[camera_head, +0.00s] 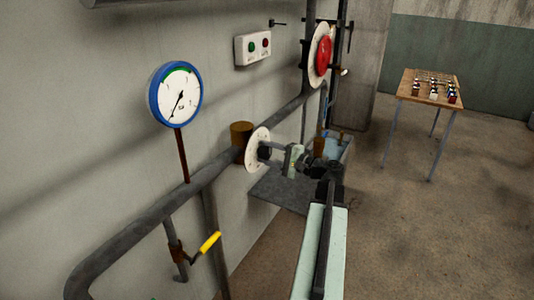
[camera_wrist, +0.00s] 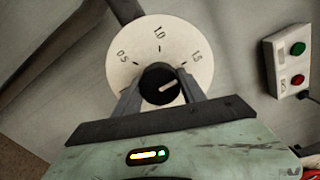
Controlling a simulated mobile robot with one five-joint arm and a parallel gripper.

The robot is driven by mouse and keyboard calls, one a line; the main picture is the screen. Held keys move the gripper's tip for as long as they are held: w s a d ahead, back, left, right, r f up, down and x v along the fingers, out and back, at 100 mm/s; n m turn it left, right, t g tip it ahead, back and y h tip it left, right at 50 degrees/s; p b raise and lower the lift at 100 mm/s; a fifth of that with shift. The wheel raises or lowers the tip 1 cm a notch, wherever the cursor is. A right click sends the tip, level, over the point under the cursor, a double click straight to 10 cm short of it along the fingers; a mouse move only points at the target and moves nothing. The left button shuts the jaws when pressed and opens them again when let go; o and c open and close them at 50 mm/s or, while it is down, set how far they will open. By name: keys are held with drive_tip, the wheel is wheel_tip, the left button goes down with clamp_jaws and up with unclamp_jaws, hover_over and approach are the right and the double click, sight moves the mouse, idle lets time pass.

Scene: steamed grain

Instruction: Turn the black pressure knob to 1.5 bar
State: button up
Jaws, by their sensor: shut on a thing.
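The black pressure knob (camera_wrist: 152,74) sits at the centre of a round white dial (camera_wrist: 141,50) marked 0.5, 1.0 and 1.5. My gripper (camera_wrist: 162,88) is shut on the knob, one finger on each side. The knob's white pointer line aims right and slightly up, a little lower than the direction of the 1.5 mark. In the head view the dial (camera_head: 254,160) stands on the wall pipe, and my gripper (camera_head: 272,152) reaches it from the right; the fingers partly hide the knob. A blue-rimmed gauge (camera_head: 164,100) has its needle toward the lower left.
A yellow-handled valve (camera_head: 210,243) hangs below the pipe (camera_head: 130,232). A red wheel (camera_head: 323,56) and a white box with green and red buttons (camera_head: 241,53) are on the wall. A table (camera_head: 411,97) with small items stands at the back right. The floor between is clear.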

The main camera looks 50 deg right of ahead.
drive_tip(key=shift+f, duration=0.1)
drive_tip(key=o, duration=1.4)
drive_tip(key=v, duration=0.8)
